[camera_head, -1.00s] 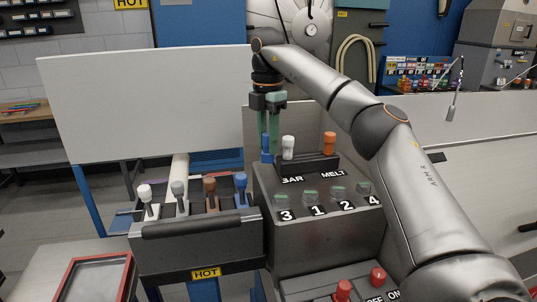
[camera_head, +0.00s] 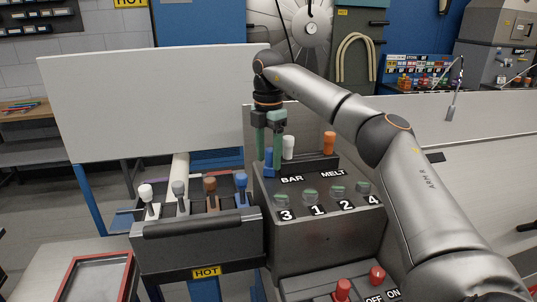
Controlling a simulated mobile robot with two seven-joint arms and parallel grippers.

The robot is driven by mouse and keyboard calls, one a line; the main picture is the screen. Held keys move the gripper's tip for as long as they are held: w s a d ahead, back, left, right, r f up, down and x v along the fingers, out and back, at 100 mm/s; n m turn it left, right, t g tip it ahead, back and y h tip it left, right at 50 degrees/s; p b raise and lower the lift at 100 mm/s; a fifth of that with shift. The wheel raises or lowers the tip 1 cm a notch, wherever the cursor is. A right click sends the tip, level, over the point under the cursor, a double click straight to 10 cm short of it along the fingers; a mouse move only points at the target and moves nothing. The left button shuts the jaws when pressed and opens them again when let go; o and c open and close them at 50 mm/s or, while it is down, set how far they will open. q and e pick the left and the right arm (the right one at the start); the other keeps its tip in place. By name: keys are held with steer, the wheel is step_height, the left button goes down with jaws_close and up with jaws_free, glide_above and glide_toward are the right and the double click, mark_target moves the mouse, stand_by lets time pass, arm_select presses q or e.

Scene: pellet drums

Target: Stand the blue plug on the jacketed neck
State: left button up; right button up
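The blue plug (camera_head: 268,158) is between the green fingers of my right gripper (camera_head: 268,163), which point straight down at the left edge of the dark console (camera_head: 315,225). The gripper appears shut on it; the fingers partly hide it, and I cannot tell whether its foot touches the console. Several clear, green-tinted necks, including one above the 3 (camera_head: 282,200) and one above the 1 (camera_head: 310,196), stand in a row on the console top. I cannot tell which neck is the jacketed one. My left gripper is not in view.
A white plug (camera_head: 288,147) and an orange plug (camera_head: 329,142) stand behind the BAR and MELT labels. A dark box marked HOT (camera_head: 198,245) holds several coloured-top levers at left. My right arm crosses the right side.

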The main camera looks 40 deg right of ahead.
mark_target(268, 148)
step_height(268, 148, up, 10)
steer(key=shift+r, duration=1.15)
stand_by(0.5)
